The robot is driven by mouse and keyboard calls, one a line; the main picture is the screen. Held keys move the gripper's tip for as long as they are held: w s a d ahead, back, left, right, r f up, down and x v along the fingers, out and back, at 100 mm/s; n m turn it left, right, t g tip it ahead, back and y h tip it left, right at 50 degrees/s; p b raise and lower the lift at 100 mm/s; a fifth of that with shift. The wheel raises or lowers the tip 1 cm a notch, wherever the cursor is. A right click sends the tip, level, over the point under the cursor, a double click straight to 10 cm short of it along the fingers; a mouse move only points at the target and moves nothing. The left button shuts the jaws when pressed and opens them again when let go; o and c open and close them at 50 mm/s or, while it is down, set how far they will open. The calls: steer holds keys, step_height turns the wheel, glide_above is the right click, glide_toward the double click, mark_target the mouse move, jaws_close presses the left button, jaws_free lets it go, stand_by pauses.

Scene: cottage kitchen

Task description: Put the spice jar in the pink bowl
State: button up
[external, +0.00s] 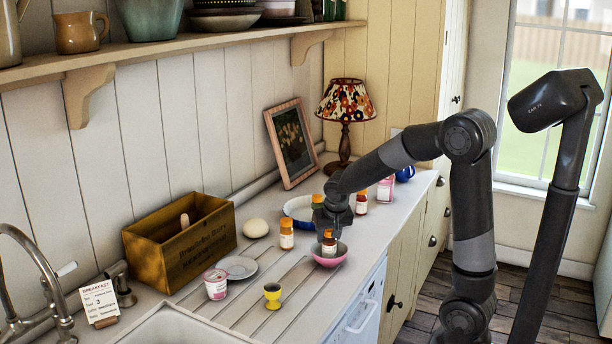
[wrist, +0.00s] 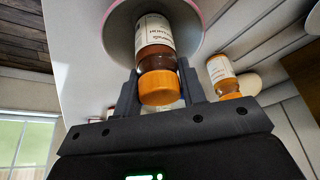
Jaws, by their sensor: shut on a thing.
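A spice jar (external: 329,244) with an orange cap and white label is in my gripper (external: 330,226). In the wrist view the jar (wrist: 155,38) is between the two fingers (wrist: 160,88), which are shut on it near the cap. The small pink bowl (external: 328,262) stands on the counter near its front edge. The jar is upright, with its lower part at the bowl's opening; I cannot tell whether it touches the bottom. The wrist view shows the bowl's pale inside (wrist: 120,38) behind the jar.
A blue-rimmed dish (external: 296,208) lies behind. A plate (external: 238,267), yellow egg cup (external: 272,297), pink-labelled tub (external: 215,284) and wooden box (external: 190,254) are to the left.

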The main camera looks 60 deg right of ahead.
steer(key=shift+f, duration=0.25)
steer(key=shift+f, duration=0.15)
steer(key=o, duration=1)
steer(key=shift+o, duration=0.2)
steer(key=v, duration=1.1)
steer(key=s+a+r+n+t+y, duration=0.1)
steer(key=s+a+n, duration=0.3)
steer(key=s, duration=0.5)
steer(key=s+a+n+t+y, duration=0.1)
steer(key=s+a+n+y, duration=0.1)
steer(key=s+a+n, duration=0.3)
steer(key=s+a, duration=0.3)
steer(key=s, duration=0.1)
steer(key=shift+a+r, duration=0.35)
steer(key=shift+a, duration=0.05)
